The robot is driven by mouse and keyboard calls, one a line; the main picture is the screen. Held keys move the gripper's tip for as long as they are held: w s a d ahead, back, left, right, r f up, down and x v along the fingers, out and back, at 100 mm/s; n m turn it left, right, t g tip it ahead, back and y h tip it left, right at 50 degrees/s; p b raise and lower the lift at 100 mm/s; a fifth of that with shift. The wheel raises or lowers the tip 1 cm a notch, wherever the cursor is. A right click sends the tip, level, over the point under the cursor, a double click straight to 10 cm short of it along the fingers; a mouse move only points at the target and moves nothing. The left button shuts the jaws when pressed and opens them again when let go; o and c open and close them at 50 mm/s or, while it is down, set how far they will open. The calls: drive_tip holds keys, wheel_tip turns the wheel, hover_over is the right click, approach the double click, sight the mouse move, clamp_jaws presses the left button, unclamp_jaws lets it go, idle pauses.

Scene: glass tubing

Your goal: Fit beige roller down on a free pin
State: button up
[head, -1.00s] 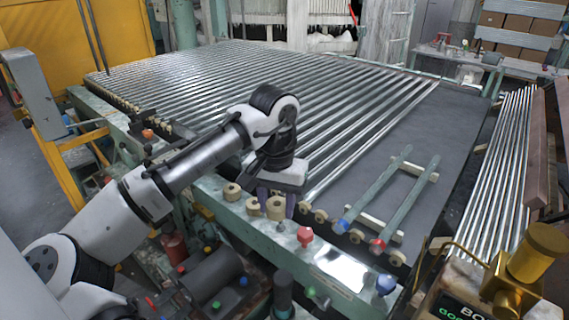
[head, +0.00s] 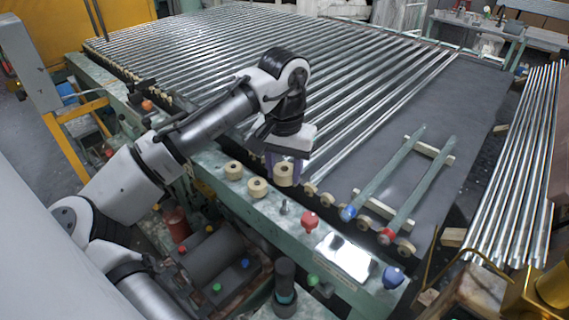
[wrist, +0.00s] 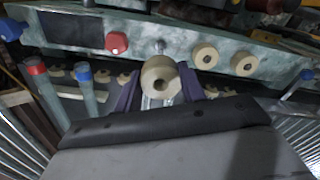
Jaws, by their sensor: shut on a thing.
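My gripper (head: 286,168) is shut on a beige roller (head: 284,177), its purple fingers on either side of it. In the wrist view the held roller (wrist: 160,80) shows its round end and centre hole between the fingers. It appears held above the green rail (head: 220,187), behind a bare pin (head: 284,207). The bare pin also shows in the wrist view (wrist: 159,46), just beyond the roller. Two more beige rollers, one (head: 233,170) and another (head: 258,187), sit on the rail to the left; any pins under them are hidden.
A red knob (head: 309,222) and a blue knob (head: 393,277) stand on the rail to the right. Glass tubes (head: 340,130) lie across the bed behind my gripper. Two green bars with blue and red ends (head: 400,195) lie on the grey bed at right.

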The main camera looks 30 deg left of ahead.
sight(284, 201)
drive_tip(key=shift+f+b, duration=1.4)
drive_tip(key=shift+f, duration=1.5)
drive_tip(key=shift+p, duration=0.75)
drive_tip(key=shift+f+b, duration=1.35)
drive_tip(key=shift+f, duration=1)
drive_tip(key=o, duration=1)
drive_tip(key=shift+o, duration=0.2)
drive_tip(key=shift+r, duration=0.15)
wheel_tip(284, 201, up, 14)
drive_tip(key=shift+f, duration=0.2)
drive_tip(key=shift+f, duration=0.1)
